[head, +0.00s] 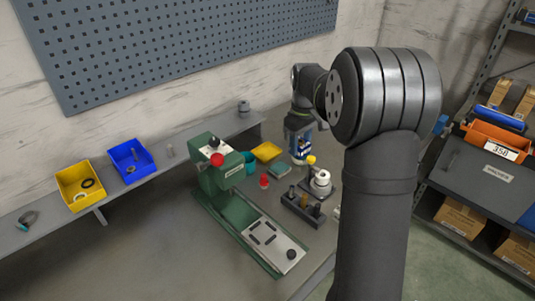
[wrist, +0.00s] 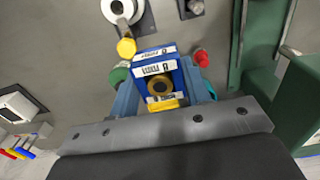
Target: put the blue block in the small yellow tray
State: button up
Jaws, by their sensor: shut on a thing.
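My gripper (head: 299,143) is shut on the blue block, above the bench right of the small yellow tray in the head view. The blue block (wrist: 160,72) shows between the fingers (wrist: 163,96) in the wrist view, with white labels and a dark round opening. In the head view only a small blue and white patch of it shows at the fingers. The small yellow tray (head: 268,151) sits on the bench behind the green press. I cannot make out the tray in the wrist view, where the gripper and block cover much of the middle.
A green press (head: 222,178) stands left of the gripper. A teal cup (head: 249,163), a red piece (head: 264,180), a silver fixture with a yellow knob (head: 320,182) and a dark rack (head: 302,206) are close by. A larger yellow bin (head: 66,179) and a blue bin (head: 120,154) sit farther left.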

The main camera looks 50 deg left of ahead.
jog(key=w+a+f, duration=0.3)
jog(key=w+a, duration=0.5)
jog(key=w, duration=0.1)
send_over(266, 153)
notch_tip(266, 153, down, 7)
jog(key=shift+f, duration=2.15)
jog(key=shift+f, duration=0.1)
jog(key=o, duration=0.9)
jog(key=shift+o, duration=0.2)
